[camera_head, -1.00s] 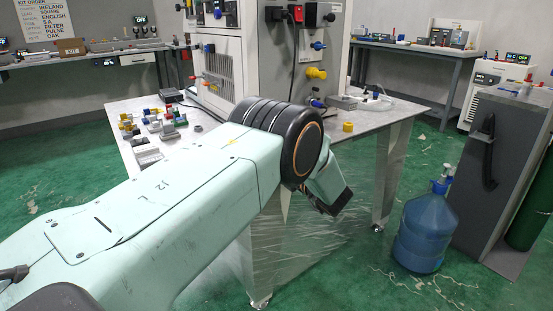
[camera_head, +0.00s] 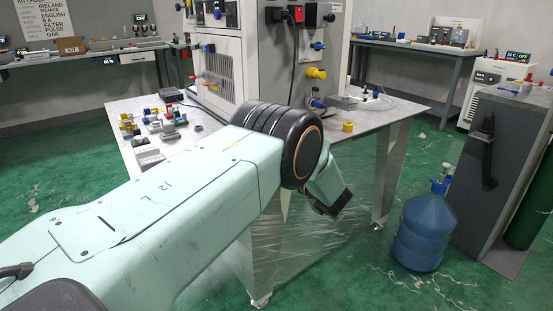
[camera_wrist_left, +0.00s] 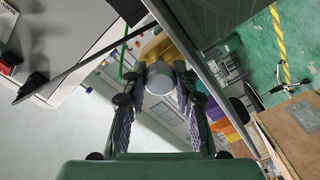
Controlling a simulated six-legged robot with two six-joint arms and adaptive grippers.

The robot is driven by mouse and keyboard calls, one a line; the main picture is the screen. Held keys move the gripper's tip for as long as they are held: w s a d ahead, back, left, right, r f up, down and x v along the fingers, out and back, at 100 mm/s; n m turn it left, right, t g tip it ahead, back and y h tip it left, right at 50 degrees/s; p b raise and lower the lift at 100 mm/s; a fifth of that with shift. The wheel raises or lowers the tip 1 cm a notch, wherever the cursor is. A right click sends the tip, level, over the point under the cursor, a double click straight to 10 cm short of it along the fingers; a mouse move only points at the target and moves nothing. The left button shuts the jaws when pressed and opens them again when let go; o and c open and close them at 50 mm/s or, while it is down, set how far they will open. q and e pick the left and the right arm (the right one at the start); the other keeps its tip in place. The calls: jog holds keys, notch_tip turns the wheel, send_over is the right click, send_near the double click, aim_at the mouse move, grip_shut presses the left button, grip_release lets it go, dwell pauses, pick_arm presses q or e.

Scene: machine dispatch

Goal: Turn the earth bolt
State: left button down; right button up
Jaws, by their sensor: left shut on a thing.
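In the left wrist view my left gripper (camera_wrist_left: 161,92) has its two dark fingers closed on the sides of a grey, round-ended cylinder, which I take to be the earth bolt (camera_wrist_left: 160,77). A yellow part (camera_wrist_left: 158,47) lies just behind it, and a green cable (camera_wrist_left: 123,62) runs beside it. In the head view my left arm reaches in from the left across the front of the table, and its fingers and the bolt cannot be seen there. My right gripper is in neither view.
A grey machine cabinet (camera_head: 277,68) with knobs stands on a metal table (camera_head: 357,128) among small coloured parts (camera_head: 152,122). A blue water bottle (camera_head: 424,234) and a dark grey cabinet (camera_head: 497,165) stand at the right. Green floor between them is clear.

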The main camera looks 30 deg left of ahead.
pick_arm(q)
jog(key=m, duration=0.6)
jog(key=shift+a+p, duration=0.1)
jog(key=shift+p, duration=0.2)
jog(key=m, duration=0.6)
jog(key=shift+r+m, duration=0.1)
jog(key=shift+m, duration=0.3)
jog(key=m, duration=0.6)
jog(key=shift+r+p, duration=0.1)
jog(key=shift+p, duration=0.3)
jog(key=m, duration=0.6)
jog(key=shift+m, duration=0.3)
jog(key=shift+r, duration=0.1)
jog(key=c, duration=1.5)
grip_release()
jog(key=o, duration=0.5)
jog(key=shift+f, duration=0.2)
